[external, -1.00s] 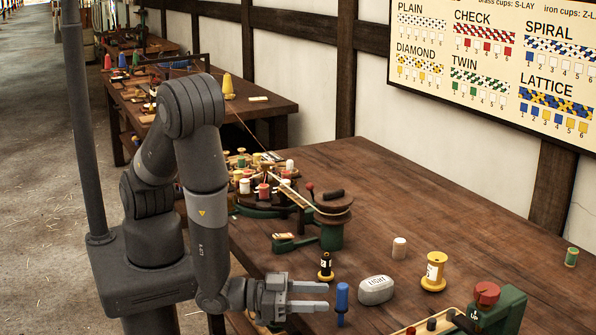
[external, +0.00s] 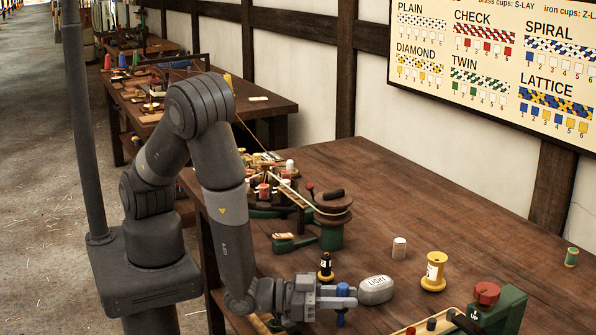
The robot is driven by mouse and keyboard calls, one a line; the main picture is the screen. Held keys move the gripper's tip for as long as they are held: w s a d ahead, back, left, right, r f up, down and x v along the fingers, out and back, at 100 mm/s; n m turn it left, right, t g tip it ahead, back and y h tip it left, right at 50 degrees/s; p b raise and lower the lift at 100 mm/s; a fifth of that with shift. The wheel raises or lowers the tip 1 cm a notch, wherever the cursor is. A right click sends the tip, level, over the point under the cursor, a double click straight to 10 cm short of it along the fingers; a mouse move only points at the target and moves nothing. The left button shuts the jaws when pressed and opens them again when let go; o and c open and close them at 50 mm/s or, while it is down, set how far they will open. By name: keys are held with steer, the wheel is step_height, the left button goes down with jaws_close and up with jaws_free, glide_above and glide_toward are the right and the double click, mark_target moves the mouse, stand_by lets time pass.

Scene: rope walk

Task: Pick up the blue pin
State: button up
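The blue pin (external: 341,319) stands upright near the front edge of the table, with a wider head and a thinner lower part. My gripper (external: 344,298) reaches in from the left, level with the table. Its two fingers lie on either side of the pin, just below its head, and partly hide its middle. The pin's lower part shows beneath the fingers. I cannot tell whether the fingers press on the pin or stand a little apart from it.
A pale rounded block with lettering (external: 375,290) sits just right of the fingertips. A small black bottle-like bobbin (external: 326,267) stands behind the gripper. A green device with a red knob (external: 497,310) is at the front right.

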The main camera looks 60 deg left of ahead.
jaws_close()
steer(key=shift+r, duration=0.1)
